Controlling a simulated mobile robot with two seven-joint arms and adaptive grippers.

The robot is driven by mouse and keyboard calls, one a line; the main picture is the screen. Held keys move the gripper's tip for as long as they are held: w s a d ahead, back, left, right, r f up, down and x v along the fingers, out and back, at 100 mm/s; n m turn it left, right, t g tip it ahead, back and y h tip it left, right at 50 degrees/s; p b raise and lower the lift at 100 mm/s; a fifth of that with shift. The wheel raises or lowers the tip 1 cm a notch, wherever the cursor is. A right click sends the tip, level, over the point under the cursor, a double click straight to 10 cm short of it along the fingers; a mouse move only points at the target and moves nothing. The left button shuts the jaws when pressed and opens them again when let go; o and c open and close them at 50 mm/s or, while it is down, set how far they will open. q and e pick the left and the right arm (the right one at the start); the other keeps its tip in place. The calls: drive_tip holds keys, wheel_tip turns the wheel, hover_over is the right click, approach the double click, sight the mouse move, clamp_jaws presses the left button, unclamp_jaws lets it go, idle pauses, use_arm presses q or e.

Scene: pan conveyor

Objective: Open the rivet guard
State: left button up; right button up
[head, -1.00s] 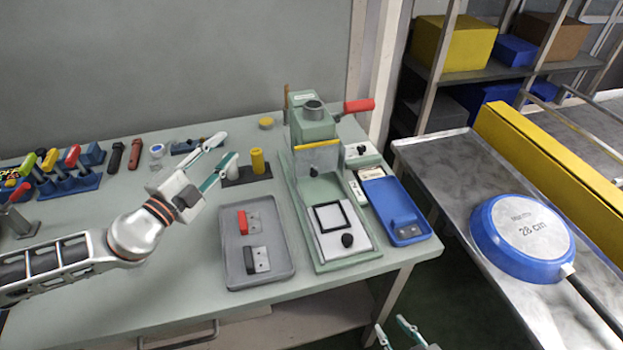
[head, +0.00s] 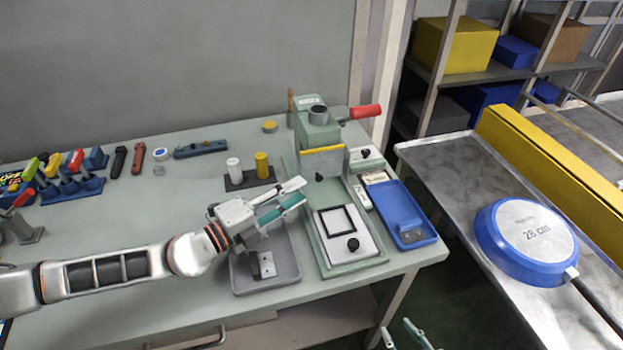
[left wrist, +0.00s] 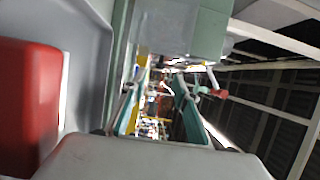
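The green rivet press (head: 318,128) stands at the back of the bench. A grey panel with a yellow top edge, which looks like the rivet guard (head: 323,162), hangs upright across its front. A small dark knob (head: 319,177) shows just below the panel. My left gripper (head: 304,191) is open and empty, over the grey tray, in front of and left of the guard, apart from it. In the left wrist view its two fingers (left wrist: 158,95) stand apart with the press's green body (left wrist: 190,28) ahead. My right gripper (head: 397,327) is open and empty at the bottom edge.
The grey tray (head: 285,282) lies under my left gripper. The press base has a plate with a black frame and knob (head: 352,244). A blue tray (head: 402,205) lies right of it. White and yellow cylinders (head: 262,164) stand behind my gripper. A red lever (head: 365,112) sticks out right.

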sight(323, 167)
use_arm(q)
drive_tip(key=shift+p+x, duration=0.45)
drive_tip(key=shift+x, duration=2.2)
clamp_jaws()
